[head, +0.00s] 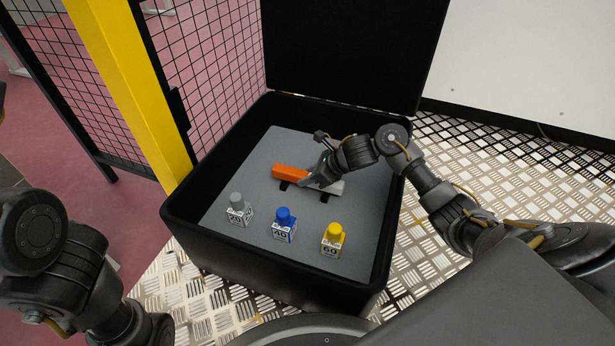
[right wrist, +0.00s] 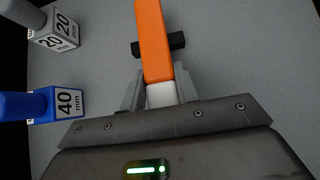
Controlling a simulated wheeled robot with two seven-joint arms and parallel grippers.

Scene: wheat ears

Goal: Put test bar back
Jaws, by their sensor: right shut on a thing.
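The test bar (head: 291,174), orange at one end and light grey at the other, lies in the open black case on the grey foam floor. Black support blocks show under it. My right gripper (head: 318,179) is shut on the bar near its middle. In the right wrist view the orange part of the bar (right wrist: 153,40) points away from my right gripper (right wrist: 160,95), with a black support block (right wrist: 176,42) beneath it. I cannot tell whether the bar rests fully on the blocks. My left arm shows at the lower left of the head view, but its gripper is not visible.
Grey (head: 238,210), blue (head: 283,225) and yellow (head: 333,240) labelled blocks stand in the front of the case (head: 270,262). Its lid (head: 350,50) stands open behind. A yellow post (head: 130,85) and mesh fence are at the left.

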